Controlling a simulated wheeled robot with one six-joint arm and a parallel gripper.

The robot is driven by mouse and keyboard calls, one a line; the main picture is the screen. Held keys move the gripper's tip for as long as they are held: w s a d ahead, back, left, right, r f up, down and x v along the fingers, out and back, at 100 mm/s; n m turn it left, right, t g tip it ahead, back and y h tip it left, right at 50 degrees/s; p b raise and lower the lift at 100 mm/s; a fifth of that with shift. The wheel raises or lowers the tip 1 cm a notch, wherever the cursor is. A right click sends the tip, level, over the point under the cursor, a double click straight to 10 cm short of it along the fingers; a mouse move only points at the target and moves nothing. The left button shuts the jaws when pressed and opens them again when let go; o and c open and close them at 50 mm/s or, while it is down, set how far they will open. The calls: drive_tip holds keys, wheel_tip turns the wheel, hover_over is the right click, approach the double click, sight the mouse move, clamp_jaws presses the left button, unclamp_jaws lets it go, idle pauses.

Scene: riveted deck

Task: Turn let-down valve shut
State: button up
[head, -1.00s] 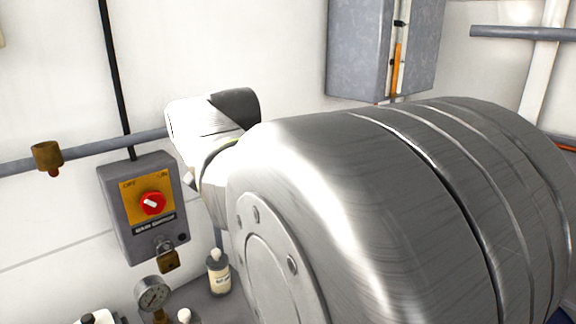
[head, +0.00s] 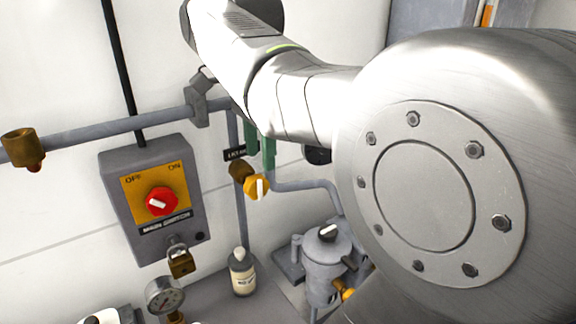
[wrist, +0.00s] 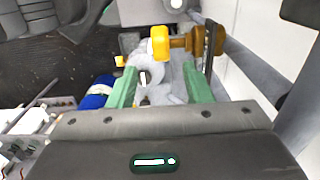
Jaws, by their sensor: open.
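A valve with a yellow knob (head: 257,187) and a brass body (head: 239,170) sits on the grey pipework below a small dark label (head: 236,154) that is too small to read surely. The knob's white bar stands nearly upright. My gripper (head: 260,148) is open, its green fingers just above the knob. In the wrist view, the yellow knob (wrist: 160,42) and brass body (wrist: 206,40) lie just beyond the open green fingertips of my gripper (wrist: 160,75). No contact shows, and nothing is between the fingers at close range.
A main switch box (head: 160,205) with a red knob and hanging padlock (head: 180,258) is to the left. A brass fitting (head: 22,146), pressure gauge (head: 164,297), bottle (head: 242,272) and grey canister (head: 324,262) stand around. A wall pipe (head: 105,132) runs close to my gripper.

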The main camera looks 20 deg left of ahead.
sight(262, 176)
wheel_tip(262, 176, down, 6)
drive_tip(key=shift+f, duration=0.15)
drive_tip(key=shift+c, duration=0.3)
drive_tip(key=c, duration=0.9)
